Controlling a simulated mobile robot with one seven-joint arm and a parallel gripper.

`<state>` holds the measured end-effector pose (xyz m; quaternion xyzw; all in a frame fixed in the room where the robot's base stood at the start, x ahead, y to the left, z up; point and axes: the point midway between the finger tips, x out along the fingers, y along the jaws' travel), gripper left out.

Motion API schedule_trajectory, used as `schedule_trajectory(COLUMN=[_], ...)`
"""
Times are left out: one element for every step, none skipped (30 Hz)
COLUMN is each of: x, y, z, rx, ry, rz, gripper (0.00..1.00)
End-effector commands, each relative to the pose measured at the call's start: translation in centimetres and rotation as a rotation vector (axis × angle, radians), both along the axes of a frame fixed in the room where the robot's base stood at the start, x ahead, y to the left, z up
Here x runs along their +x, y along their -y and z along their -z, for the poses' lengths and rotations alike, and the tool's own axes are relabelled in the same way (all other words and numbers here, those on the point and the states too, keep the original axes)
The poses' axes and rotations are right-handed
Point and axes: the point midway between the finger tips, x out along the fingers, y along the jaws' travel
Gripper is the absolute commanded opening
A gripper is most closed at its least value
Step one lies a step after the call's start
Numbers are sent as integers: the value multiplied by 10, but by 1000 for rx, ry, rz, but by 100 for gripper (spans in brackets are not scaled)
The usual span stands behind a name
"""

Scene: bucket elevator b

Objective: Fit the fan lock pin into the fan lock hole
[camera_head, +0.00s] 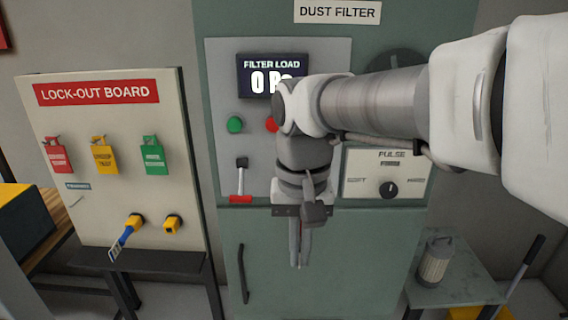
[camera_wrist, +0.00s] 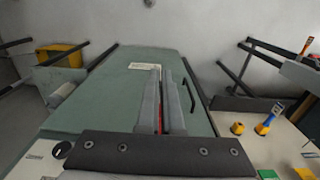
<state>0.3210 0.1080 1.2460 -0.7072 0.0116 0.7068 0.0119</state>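My gripper (camera_head: 299,264) points down in front of the green dust filter cabinet, above its lower door. In the wrist view its two long grey fingers (camera_wrist: 160,84) are close together with a narrow gap. A thin red piece (camera_wrist: 160,120) shows between them; it is mostly hidden, and I cannot tell for sure that it is the fan lock pin. I cannot make out the fan lock hole. A dark round part (camera_head: 397,62) at the cabinet's upper right is partly covered by my arm.
The lock-out board (camera_head: 100,185) at left carries red, yellow and green tags and a blue-and-yellow key-like piece (camera_head: 124,236). The cabinet panel has a red-and-black lever (camera_head: 241,180) and a pulse dial (camera_head: 388,189). A low table (camera_head: 465,288) with a canister (camera_head: 435,262) stands at right.

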Motion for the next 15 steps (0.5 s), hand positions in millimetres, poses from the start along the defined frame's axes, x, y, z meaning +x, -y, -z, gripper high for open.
schedule_trajectory(x=[5,8,12,15,18,22,25,28,31,34,36,39,41,42,44], y=[0,0,1,1,1,1,1,1,1,2,2,2,2,2,2], z=[-1,-1,-2,-1,-1,-1,-2,-2,-1,-2,-1,-1,-1,-1,-1], rx=[0,-1,-1,-1,-1,-1,-1,-1,-1,-1,-1,-1,-1,-1,-1], ry=[-1,-1,-1,-2,-2,-2,-1,-1,-1,-1,-1,0,0,0,0], rz=[2,3,3,3,2,2,2,2,3,3,3,2,2,1,1], gripper=[0,0,0,0,0,0,0,0,0,0,0,0,0,0,0])
